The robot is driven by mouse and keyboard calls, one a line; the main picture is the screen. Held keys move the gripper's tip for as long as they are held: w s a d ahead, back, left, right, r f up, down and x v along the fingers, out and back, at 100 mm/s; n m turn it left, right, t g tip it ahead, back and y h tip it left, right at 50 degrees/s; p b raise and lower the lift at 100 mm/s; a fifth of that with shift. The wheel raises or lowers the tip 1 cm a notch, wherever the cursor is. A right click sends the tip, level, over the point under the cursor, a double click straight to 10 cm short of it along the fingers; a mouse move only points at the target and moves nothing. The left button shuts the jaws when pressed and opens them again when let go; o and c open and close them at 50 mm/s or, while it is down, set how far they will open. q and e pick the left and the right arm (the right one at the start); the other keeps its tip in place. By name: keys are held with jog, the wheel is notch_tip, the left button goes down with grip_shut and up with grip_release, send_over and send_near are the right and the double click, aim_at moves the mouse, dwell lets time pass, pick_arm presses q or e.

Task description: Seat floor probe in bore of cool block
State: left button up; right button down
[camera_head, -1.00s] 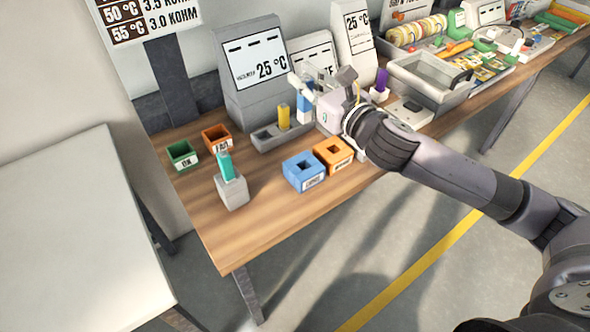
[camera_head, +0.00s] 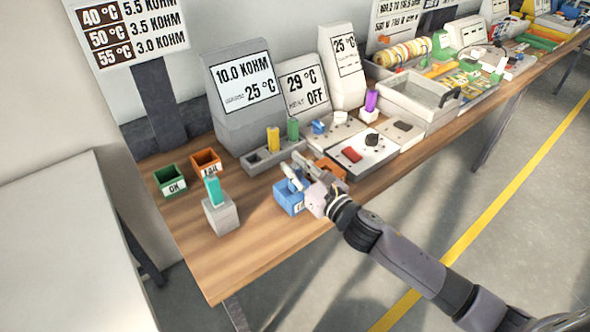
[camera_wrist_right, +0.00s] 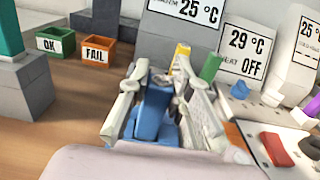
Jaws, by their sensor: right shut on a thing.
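My right gripper (camera_head: 298,176) is shut on a blue probe and stands over the blue block (camera_head: 287,203), the likely cool block. In the right wrist view the blue probe (camera_wrist_right: 154,112) is between the fingers of the gripper (camera_wrist_right: 160,100), with blue block surface (camera_wrist_right: 166,138) just below it. Whether the probe's lower end is in the bore is hidden by the fingers. The orange block (camera_head: 330,167) is right beside it, partly covered by the hand. My left gripper is not in view.
A grey rack (camera_head: 262,160) behind holds a yellow probe (camera_head: 273,139) and a green probe (camera_head: 293,129). A teal probe (camera_head: 213,190) stands in a grey block (camera_head: 221,216) at left. Green OK bin (camera_head: 170,180) and orange FAIL bin (camera_head: 206,162) are behind it. The table's front left is clear.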

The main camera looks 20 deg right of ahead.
jog(key=shift+f, duration=0.15)
jog(key=shift+f, duration=0.15)
jog(key=c, duration=1.5)
grip_release()
jog(key=shift+o, duration=0.2)
jog(key=shift+r, duration=0.3)
jog(key=b+v, duration=0.2)
jog(key=v, duration=1)
jog(key=shift+b, duration=0.35)
